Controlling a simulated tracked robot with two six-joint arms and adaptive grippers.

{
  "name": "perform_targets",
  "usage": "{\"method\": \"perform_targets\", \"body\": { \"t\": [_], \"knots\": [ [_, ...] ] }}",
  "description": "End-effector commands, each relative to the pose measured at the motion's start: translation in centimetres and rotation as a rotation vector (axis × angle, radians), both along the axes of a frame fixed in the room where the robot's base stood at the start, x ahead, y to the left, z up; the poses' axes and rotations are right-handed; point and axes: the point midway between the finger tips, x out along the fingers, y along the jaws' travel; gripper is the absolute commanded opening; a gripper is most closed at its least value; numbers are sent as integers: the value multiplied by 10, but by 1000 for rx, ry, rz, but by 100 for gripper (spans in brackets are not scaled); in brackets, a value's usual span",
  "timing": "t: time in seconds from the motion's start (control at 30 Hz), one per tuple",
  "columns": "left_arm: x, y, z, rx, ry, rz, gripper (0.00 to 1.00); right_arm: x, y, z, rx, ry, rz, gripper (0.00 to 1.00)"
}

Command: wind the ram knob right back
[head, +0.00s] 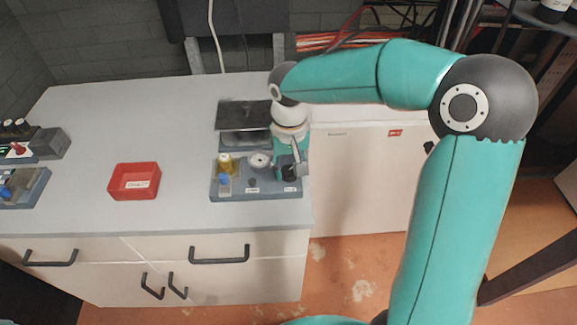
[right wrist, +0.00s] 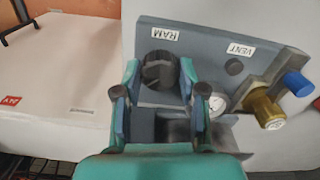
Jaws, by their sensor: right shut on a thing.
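The ram knob (right wrist: 159,68) is a dark, ridged round knob below the RAM label on a grey panel (right wrist: 200,62). My right gripper (right wrist: 160,80) is shut on it, with one finger on each side of the knob. In the head view my right gripper (head: 292,166) reaches down to the right end of the grey bench unit (head: 226,191), and the knob (head: 289,173) is a dark shape under it, partly hidden. My left gripper is not in view.
Beside the knob are a small dark VENT knob (right wrist: 234,66), a round gauge (right wrist: 216,104) and a brass fitting (right wrist: 265,112) with a blue-capped part (right wrist: 297,83). A red tray (head: 134,182) stands on the worktop (head: 85,130), with clear room around it.

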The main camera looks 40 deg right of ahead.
Motion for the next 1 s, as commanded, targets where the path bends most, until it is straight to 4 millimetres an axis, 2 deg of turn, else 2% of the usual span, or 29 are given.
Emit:
{"method": "perform_targets", "body": {
  "t": [0.6,1.0],
  "knots": [
    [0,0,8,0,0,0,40,1,0,1,0,-4,566,6],
    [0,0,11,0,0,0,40,1,0,1,-1,-4,768,6]
  ]
}}
